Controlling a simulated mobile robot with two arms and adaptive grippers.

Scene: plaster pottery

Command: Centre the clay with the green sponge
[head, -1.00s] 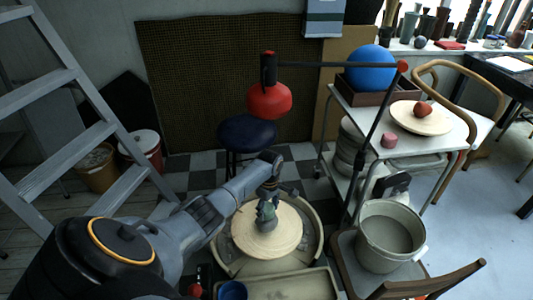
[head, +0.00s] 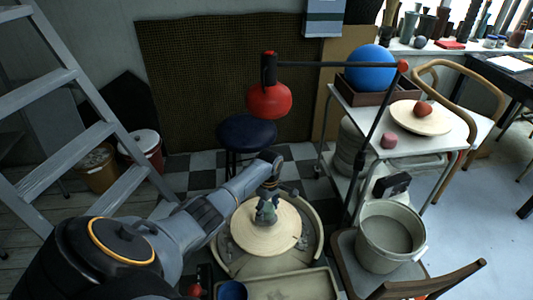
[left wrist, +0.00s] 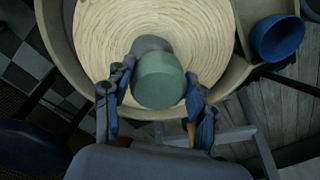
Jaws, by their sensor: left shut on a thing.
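My left gripper (head: 268,208) is shut on the green sponge (left wrist: 160,82), a rounded pale green block between its two fingers in the left wrist view. It points down over the middle of the pale round wheel head (head: 245,235). The grey clay (left wrist: 150,44) shows in the left wrist view as a small rounded lump just beyond the sponge, partly hidden by it. The sponge overlaps the clay in that view; I cannot tell whether they touch. In the head view the gripper mostly covers both. My right gripper is not in view.
A splash pan rim (head: 313,262) surrounds the wheel. A blue cup (head: 232,290) stands at the front. A grey bucket (head: 390,238) on a chair is close on the right, beside a trolley (head: 445,130). A red lamp (head: 269,100) hangs behind the wheel.

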